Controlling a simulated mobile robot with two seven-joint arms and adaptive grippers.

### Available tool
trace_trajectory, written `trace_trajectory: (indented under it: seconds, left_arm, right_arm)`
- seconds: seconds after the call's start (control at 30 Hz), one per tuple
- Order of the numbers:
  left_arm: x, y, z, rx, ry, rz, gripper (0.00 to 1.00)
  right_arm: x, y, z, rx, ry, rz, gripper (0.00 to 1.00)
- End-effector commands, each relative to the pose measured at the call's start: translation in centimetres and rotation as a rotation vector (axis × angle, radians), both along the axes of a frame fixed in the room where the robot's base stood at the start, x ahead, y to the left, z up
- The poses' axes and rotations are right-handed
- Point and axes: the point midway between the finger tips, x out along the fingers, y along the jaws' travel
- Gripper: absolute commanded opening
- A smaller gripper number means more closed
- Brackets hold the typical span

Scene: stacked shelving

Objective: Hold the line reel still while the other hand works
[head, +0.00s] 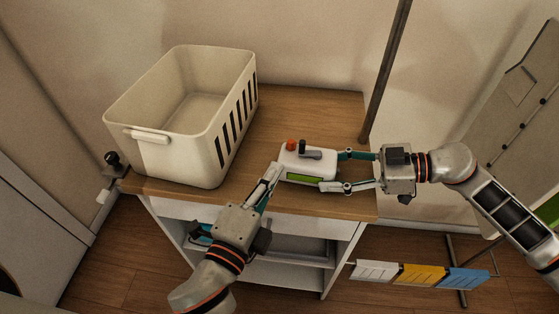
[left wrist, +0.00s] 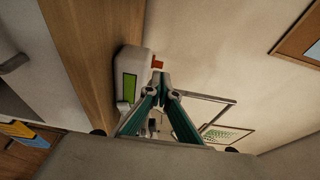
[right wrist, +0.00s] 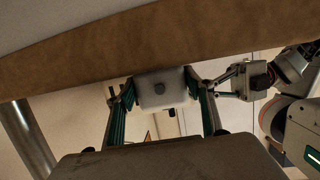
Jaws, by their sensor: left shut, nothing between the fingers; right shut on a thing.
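The line reel (head: 308,174) is a small white box with a green panel, an orange knob and a dark knob on top. It stands at the front part of the wooden top. My right gripper (head: 333,171) is shut on it from the right; in the right wrist view its fingers flank the reel (right wrist: 160,90). My left gripper (head: 277,168) is shut and empty, its tips close to the reel's left side. In the left wrist view the tips (left wrist: 162,80) are near the orange knob and the reel (left wrist: 128,88); I cannot tell whether they touch.
A cream slatted basket (head: 190,150) stands on the left of the wooden top (head: 330,105). A dark pole (head: 385,70) rises at the back right. White, yellow and blue panels (head: 420,274) hang low at the right. The wooden top behind the reel is clear.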

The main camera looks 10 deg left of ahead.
Motion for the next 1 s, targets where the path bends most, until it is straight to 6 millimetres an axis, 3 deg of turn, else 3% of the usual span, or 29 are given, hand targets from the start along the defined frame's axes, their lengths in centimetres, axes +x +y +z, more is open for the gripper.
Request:
trace_trajectory:
  seconds: [0.23, 0.67, 0.7, 0.73, 1.0]
  left_arm:
    - [-1.6, 0.4, 0.0, 0.001, 0.001, 0.000, 0.00]
    - [-1.7, 0.5, 0.0, 0.001, 0.000, 0.000, 0.00]
    - [-1.7, 0.5, 0.0, 0.001, 0.000, 0.000, 0.00]
    - [-1.7, 0.5, 0.0, 0.001, 0.000, 0.000, 0.00]
    - [-1.7, 0.5, 0.0, 0.001, 0.000, 0.000, 0.00]
  right_arm:
    - [-0.1, 0.0, -0.1, -0.001, 0.002, 0.002, 0.39]
    - [-0.1, 0.0, -0.1, 0.000, 0.001, 0.001, 0.39]
    - [-0.1, 0.0, -0.1, 0.000, 0.001, 0.001, 0.60]
    - [-0.1, 0.0, -0.1, 0.000, 0.001, 0.001, 0.65]
    - [0.0, 0.0, 0.0, 0.000, 0.001, 0.001, 0.65]
